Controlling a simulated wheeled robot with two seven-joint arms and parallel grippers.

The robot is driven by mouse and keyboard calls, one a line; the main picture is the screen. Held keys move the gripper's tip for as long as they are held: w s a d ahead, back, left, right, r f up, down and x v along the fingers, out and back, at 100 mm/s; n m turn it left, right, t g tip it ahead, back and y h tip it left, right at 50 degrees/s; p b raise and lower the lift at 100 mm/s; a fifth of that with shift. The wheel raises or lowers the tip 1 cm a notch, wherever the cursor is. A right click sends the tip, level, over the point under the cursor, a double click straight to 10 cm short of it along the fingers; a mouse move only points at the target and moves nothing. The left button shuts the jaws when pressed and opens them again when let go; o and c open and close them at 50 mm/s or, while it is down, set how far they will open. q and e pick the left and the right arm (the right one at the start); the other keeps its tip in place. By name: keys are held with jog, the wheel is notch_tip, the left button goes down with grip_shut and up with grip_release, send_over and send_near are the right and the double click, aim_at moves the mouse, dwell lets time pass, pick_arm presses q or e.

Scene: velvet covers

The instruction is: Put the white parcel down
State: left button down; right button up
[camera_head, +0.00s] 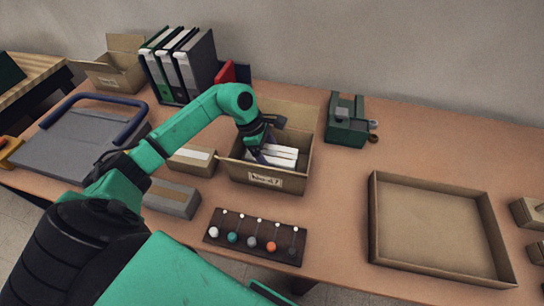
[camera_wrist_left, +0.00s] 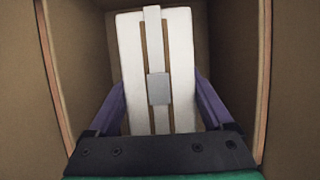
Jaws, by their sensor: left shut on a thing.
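The white parcel (camera_wrist_left: 181,60) has brown stripes and a grey square label, and fills the middle of the left wrist view. My left gripper (camera_wrist_left: 160,100) has its purple fingers on both sides of it and is shut on it. In the head view the white parcel (camera_head: 284,152) shows inside an open cardboard box (camera_head: 264,179) with a label on its front. My left gripper (camera_head: 262,155) reaches down into that box. Box walls stand on both sides of the gripper in the wrist view. Whether the parcel touches the box floor cannot be told. My right gripper is not in view.
A shallow cardboard tray (camera_head: 440,228) stands empty at the right. A rack with coloured balls (camera_head: 255,237) lies in front of the box. A brown parcel (camera_head: 192,160) and a grey parcel (camera_head: 171,198) lie left of it. Binders (camera_head: 178,65) and a green device (camera_head: 346,121) stand behind.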

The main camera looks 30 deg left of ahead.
pick_arm(q)
jog(key=shift+d+f+b, duration=0.1)
jog(key=shift+f+b, duration=0.2)
grip_release()
jog(key=shift+r+p, duration=0.25)
jog(key=shift+p, duration=0.05)
jog(key=b+v, duration=0.2)
jog(key=v, duration=1)
jog(key=shift+f+b, duration=0.1)
jog(key=shift+b, duration=0.25)
